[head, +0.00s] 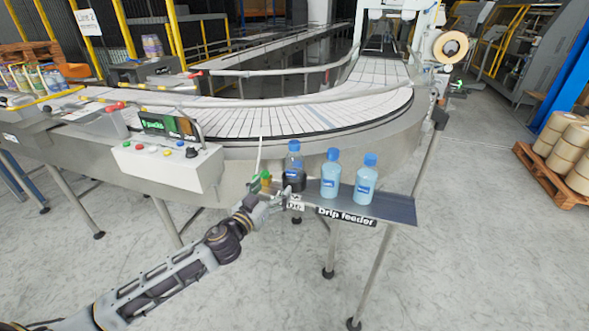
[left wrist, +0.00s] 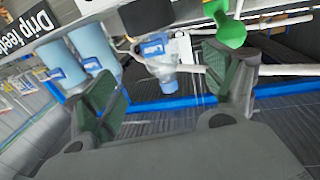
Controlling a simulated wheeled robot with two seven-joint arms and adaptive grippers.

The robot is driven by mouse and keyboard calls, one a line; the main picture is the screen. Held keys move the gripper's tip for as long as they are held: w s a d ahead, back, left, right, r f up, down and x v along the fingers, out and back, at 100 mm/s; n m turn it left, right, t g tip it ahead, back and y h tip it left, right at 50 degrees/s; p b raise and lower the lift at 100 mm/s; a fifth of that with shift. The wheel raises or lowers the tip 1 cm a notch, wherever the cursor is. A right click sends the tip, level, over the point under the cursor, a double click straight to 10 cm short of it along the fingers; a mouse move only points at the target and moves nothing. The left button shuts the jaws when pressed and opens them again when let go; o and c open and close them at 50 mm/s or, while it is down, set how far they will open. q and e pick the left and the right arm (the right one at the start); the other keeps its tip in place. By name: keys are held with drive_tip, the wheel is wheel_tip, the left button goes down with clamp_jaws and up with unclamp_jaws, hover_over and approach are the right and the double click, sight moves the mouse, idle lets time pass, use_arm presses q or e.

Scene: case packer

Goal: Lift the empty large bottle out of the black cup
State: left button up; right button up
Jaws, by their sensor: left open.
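The empty large bottle is clear with a blue cap (head: 294,147) and a dark blue label. It stands upright in the black cup (head: 294,180) at the left end of the drip feeder shelf. In the left wrist view the picture is turned over: the bottle (left wrist: 158,50) hangs cap-down from the black cup (left wrist: 146,15). My left gripper (head: 272,197) is open beside the cup, just left of it in the head view. In the left wrist view its fingers (left wrist: 168,82) stand either side of the bottle, apart from it; depth is unclear. My right gripper is out of view.
Two pale blue filled bottles (head: 330,177) (head: 365,182) stand right of the cup on the shelf (head: 402,208). A green knob (left wrist: 228,28) and white rods are close to my left fingers. A button box (head: 167,164) is on the left; the conveyor (head: 300,118) curves behind.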

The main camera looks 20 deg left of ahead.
sight(289, 171)
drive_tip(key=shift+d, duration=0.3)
use_arm(q)
drive_tip(key=shift+w, duration=0.1)
drive_tip(key=shift+w+d+r+p, duration=0.1)
drive_tip(key=shift+w+d+p, duration=0.15)
drive_tip(key=shift+w, duration=0.7)
drive_tip(key=shift+w+d+f+p, duration=0.15)
drive_tip(key=shift+w+p, duration=0.1)
drive_tip(key=shift+w, duration=0.75)
drive_tip(key=shift+w+d+r+p, duration=0.15)
drive_tip(key=shift+w+d+p, duration=0.1)
drive_tip(key=shift+w, duration=0.7)
drive_tip(key=shift+w+d, duration=0.15)
drive_tip(key=shift+w, duration=0.85)
drive_tip(key=shift+w+p, duration=0.2)
drive_tip(key=shift+p, duration=0.1)
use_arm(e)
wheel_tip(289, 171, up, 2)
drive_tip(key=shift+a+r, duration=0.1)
use_arm(q)
drive_tip(key=shift+w+d, duration=0.1)
drive_tip(key=shift+w, duration=0.05)
